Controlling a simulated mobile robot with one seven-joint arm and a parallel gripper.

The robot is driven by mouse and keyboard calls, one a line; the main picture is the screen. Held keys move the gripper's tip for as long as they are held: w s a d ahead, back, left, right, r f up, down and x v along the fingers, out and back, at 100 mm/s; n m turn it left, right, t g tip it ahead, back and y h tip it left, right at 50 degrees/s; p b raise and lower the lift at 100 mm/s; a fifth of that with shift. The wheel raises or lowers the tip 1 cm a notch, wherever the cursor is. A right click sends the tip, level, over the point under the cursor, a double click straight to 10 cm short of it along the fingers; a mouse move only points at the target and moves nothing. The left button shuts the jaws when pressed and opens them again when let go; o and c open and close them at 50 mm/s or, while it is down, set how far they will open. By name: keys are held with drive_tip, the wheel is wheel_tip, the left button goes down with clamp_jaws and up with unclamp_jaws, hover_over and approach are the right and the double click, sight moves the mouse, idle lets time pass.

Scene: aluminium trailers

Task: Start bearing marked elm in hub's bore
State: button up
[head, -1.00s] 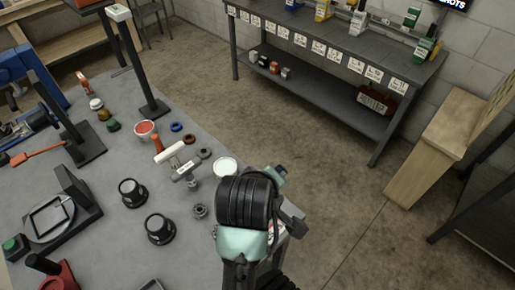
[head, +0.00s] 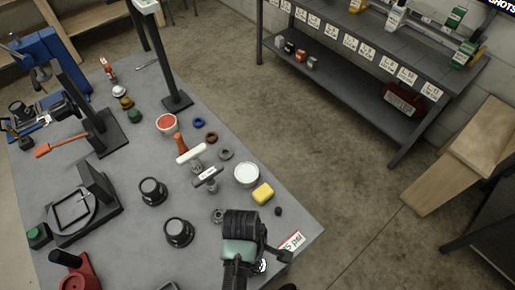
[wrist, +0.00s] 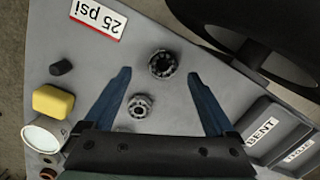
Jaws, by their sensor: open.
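My gripper (wrist: 158,76) is open in the wrist view, its two blue fingers spread over the grey bench. A dark ring-shaped bearing (wrist: 162,63) lies between the fingertips, with nothing gripped. A lighter bearing (wrist: 140,104) lies closer to the palm; it seems to be the small ring (head: 217,215) in the head view. No elm mark is readable on either. Two black hub-like cups, one (head: 152,190) farther back and one (head: 178,232) nearer, stand on the bench left of my arm; I cannot tell which is the hub. My arm hides the fingertips in the head view.
A yellow block (head: 263,194), white tub (head: 246,174) and 25 psi sign (wrist: 96,15) are near the bench edge. T-handled tools (head: 208,178) stand farther back. A tray labelled BENT (wrist: 262,133) and a large dark round shape (wrist: 265,45) lie right in the wrist view.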

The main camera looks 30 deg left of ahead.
sight(257, 264)
drive_tip(key=shift+s+d+f, duration=0.15)
drive_tip(key=shift+f, duration=0.9)
drive_tip(key=shift+s+d+f, duration=0.1)
drive_tip(key=shift+f, duration=0.95)
clamp_jaws()
